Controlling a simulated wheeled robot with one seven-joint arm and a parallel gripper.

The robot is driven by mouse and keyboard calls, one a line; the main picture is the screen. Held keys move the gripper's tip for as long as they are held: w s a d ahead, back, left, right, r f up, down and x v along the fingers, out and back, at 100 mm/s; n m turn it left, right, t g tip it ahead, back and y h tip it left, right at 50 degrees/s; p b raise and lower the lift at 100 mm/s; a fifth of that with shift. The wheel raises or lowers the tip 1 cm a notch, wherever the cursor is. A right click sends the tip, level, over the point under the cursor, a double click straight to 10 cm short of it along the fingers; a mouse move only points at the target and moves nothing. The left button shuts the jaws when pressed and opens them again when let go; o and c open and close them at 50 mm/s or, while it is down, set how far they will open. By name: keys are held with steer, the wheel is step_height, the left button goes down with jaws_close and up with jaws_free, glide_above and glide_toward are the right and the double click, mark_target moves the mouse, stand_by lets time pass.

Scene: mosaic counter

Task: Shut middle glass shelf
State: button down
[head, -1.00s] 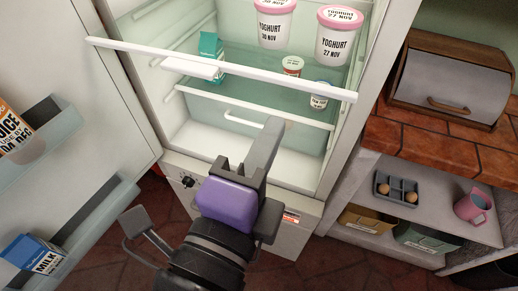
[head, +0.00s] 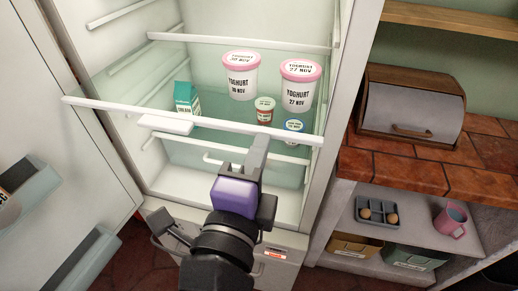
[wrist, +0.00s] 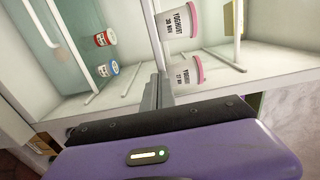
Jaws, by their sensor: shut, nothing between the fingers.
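The middle glass shelf is pulled out of the fridge, its white front bar (head: 110,107) jutting past the opening with the left end toward the open door. Two large pink-lidded yoghurt pots (head: 240,80) appear to stand on it. Smaller pots (head: 264,112) and a teal carton (head: 184,97) show through or behind the glass. My gripper (head: 260,148) is shut and empty, its fingertips at the bar's front, right of centre. I cannot tell whether they touch. In the wrist view the shut fingers (wrist: 158,92) point at the shelf edge beside the yoghurt pots (wrist: 178,20).
The fridge door (head: 60,60) stands open at the left, with door bins. A brick-tiled counter (head: 390,160) with a bread box (head: 412,108) is at the right. Below it are an egg tray (head: 370,215) and a pink mug (head: 452,220). Another shelf rail lies lower in the fridge.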

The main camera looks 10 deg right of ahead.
steer(key=b+x, duration=0.5)
steer(key=x, duration=0.4)
steer(key=b+x, duration=0.5)
steer(key=x, duration=0.5)
steer(key=shift+f+b, duration=0.25)
steer(key=shift+b, duration=0.1)
steer(key=shift+w+d, duration=0.2)
steer(key=shift+w, duration=0.4)
steer(key=shift+w+d+r, duration=0.1)
steer(key=shift+r, duration=0.2)
steer(key=shift+d+r, duration=0.1)
